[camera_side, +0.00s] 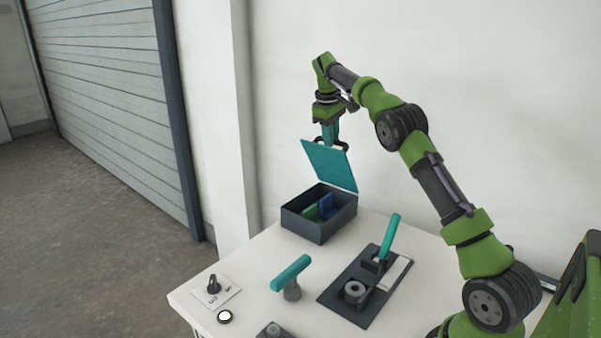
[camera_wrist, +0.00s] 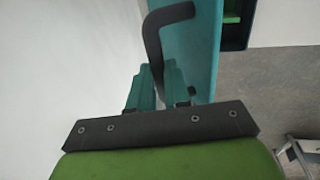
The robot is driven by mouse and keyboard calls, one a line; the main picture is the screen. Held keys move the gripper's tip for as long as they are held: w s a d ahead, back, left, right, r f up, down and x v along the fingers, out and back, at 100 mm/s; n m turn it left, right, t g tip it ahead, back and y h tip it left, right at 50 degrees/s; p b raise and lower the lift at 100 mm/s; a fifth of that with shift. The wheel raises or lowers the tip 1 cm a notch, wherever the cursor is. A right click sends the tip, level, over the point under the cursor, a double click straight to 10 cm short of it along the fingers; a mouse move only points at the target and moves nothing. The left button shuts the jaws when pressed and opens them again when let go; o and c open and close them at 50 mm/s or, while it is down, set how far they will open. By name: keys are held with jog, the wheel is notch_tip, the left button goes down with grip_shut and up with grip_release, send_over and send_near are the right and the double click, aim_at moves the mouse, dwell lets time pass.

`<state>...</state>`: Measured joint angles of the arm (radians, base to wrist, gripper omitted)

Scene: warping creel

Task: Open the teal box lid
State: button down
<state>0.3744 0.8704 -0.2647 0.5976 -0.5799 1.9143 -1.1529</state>
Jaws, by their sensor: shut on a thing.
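The teal lid (camera_side: 328,165) stands raised and tilted above the dark box (camera_side: 318,222) at the back of the table. Inside the open box are a green piece (camera_side: 311,212) and a blue piece (camera_side: 326,206). My gripper (camera_side: 331,143) is at the lid's upper edge, shut on the lid's dark handle. In the wrist view the dark bent handle (camera_wrist: 153,40) runs down between my teal fingers (camera_wrist: 160,88), with the teal lid (camera_wrist: 204,50) beside it. The fingers partly hide the lower end of the handle.
A teal-topped post (camera_side: 291,275), a black knob (camera_side: 213,285) and a white button (camera_side: 224,316) stand towards the front. The wall is close behind.

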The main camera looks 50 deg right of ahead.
jog(key=shift+s+d+f, duration=0.35)
jog(key=shift+d+f, duration=0.1)
jog(key=shift+d, duration=0.25)
jog(key=c, duration=1.1)
grip_release()
jog(key=shift+w+a, duration=0.1)
jog(key=shift+a+r, duration=0.1)
jog(key=shift+w+a, duration=0.1)
